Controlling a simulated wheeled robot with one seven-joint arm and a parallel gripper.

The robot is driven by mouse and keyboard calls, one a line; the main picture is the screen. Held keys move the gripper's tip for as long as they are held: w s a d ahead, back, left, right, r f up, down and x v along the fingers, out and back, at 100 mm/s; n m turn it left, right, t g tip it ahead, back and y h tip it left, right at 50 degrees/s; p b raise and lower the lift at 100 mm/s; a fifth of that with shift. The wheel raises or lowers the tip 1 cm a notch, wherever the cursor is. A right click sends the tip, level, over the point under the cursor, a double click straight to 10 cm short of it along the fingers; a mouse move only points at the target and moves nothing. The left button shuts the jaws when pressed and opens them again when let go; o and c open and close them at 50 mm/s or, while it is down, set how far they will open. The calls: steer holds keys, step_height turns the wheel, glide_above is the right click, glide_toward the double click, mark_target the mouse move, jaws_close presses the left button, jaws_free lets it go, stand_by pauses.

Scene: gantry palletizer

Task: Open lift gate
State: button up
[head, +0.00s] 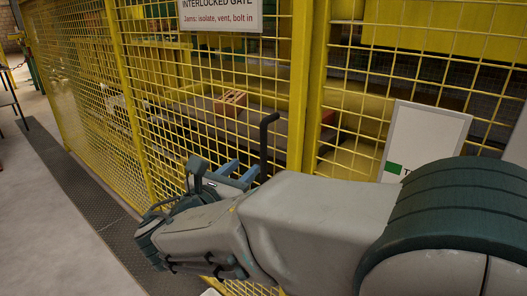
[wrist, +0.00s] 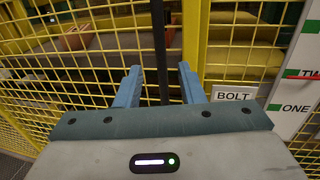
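The gate is a yellow mesh panel (head: 200,70) in a yellow frame, with a white sign (head: 220,15) reading "INTERLOCKED GATE" at its top. It looks shut. A black upright handle (head: 264,145) with a bent top stands at the gate's right side, near the yellow post. It also shows as a dark vertical bar in the wrist view (wrist: 159,45). My gripper (head: 242,171) is at the handle's lower part. Its two blue fingers are apart in the wrist view (wrist: 160,70), with the bar seen between them. I cannot tell whether either finger touches it or how deep the bar sits.
A "BOLT" label (wrist: 234,93) is right of the fingers. A white board (head: 425,140) with a green mark hangs at right; the wrist view shows "ONE" and "TWO" on it. An orange brick (head: 230,102) lies behind the mesh. Open grey floor (head: 40,220) is at left.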

mark_target(262, 152)
steer(key=x, duration=1)
steer(key=shift+w, duration=0.15)
jaws_close()
